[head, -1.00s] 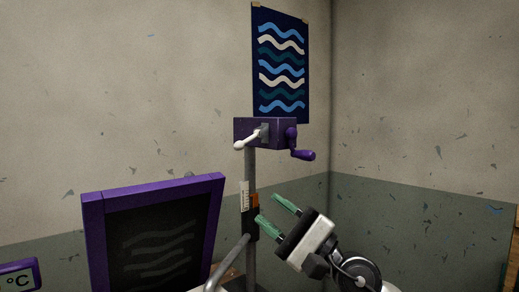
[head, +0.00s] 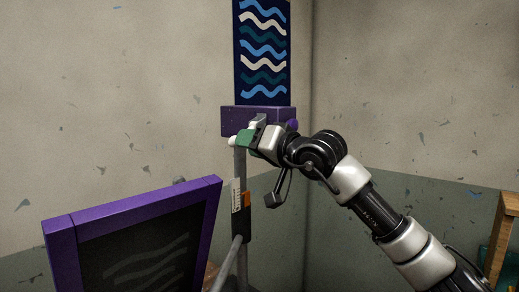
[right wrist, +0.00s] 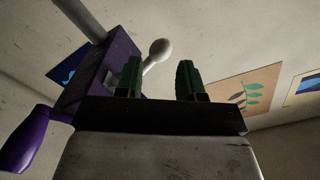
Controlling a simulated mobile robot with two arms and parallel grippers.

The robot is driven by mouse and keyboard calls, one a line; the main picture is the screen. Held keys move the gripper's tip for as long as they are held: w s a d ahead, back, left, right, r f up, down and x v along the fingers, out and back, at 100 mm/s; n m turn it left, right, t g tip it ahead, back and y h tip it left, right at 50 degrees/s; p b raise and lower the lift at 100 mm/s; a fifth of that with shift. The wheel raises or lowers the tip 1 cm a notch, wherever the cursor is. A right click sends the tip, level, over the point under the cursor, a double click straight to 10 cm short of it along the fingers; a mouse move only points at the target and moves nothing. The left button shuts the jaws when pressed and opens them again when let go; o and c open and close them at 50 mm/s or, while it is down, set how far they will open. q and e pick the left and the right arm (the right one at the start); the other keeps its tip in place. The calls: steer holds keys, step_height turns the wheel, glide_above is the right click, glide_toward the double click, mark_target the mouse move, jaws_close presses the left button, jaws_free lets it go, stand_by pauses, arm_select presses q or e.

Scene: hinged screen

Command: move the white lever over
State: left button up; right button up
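The white lever (head: 234,140) sits on the front of the purple box (head: 238,119) at the top of a grey post. Most of it is hidden in the head view by my right gripper (head: 246,138), whose green fingers are right at it. In the right wrist view, the lever's round white end (right wrist: 160,48) shows in the gap between the two green fingers (right wrist: 161,80). The fingers are spread apart, and no grip on the lever shows. I cannot tell whether either finger touches it. My left gripper is not in view.
A purple crank handle (right wrist: 25,138) sticks out from the box's side, close to my right gripper. A purple-framed dark panel (head: 130,245) stands at lower left. The grey post (head: 240,170) carries a scale with an orange marker (head: 246,199). A wave poster (head: 262,55) hangs behind.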

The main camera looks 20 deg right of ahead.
steer(key=p+x, duration=0.1)
steer(key=x, duration=0.2)
steer(key=shift+w+a+r+p, duration=0.15)
steer(key=shift+a+p, duration=0.1)
steer(key=shift+p, duration=0.15)
steer(key=shift+w+a+f, duration=0.15)
steer(key=shift+w+f, duration=0.1)
steer(key=shift+w, duration=0.1)
steer(key=c, duration=0.3)
steer(key=shift+f, duration=0.25)
steer(key=shift+c, duration=0.2)
steer(key=shift+w+d+f+b, duration=0.15)
steer(key=shift+d+f+b, duration=0.15)
steer(key=shift+f+b, duration=0.15)
steer(key=shift+c, duration=0.4)
steer(key=shift+d+f, duration=0.1)
steer(key=shift+f, duration=0.05)
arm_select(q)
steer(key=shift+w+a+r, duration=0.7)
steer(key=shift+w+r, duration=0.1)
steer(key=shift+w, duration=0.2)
arm_select(e)
steer(key=shift+w+d, duration=0.1)
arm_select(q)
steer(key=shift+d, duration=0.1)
arm_select(e)
steer(key=shift+f, duration=0.1)
